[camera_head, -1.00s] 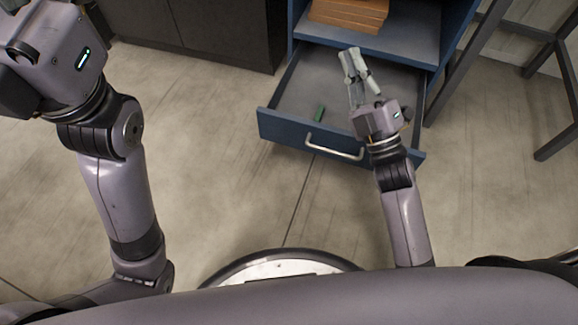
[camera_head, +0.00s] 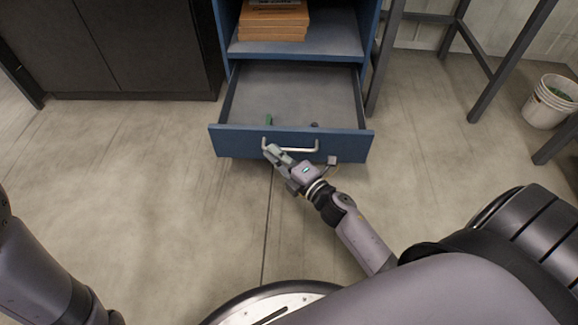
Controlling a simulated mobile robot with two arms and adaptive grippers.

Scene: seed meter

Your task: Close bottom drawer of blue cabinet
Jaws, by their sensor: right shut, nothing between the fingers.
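The blue cabinet (camera_head: 369,30) stands at the top middle in the head view. Its bottom drawer (camera_head: 233,142) is pulled well out, with a silver bar handle (camera_head: 300,150) on its front. My right gripper (camera_head: 270,152) is shut and empty at the left end of the handle, in front of the drawer face. I cannot tell whether it touches the handle. Of my left arm only links show at the lower left; the left gripper is out of view.
A small green item (camera_head: 269,119) lies inside the drawer. Orange-brown boxes (camera_head: 273,20) sit on the shelf above. A dark cabinet (camera_head: 140,50) stands left, a metal-legged frame (camera_head: 480,55) right, and a white bucket (camera_head: 549,101) far right. The floor before the drawer is clear.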

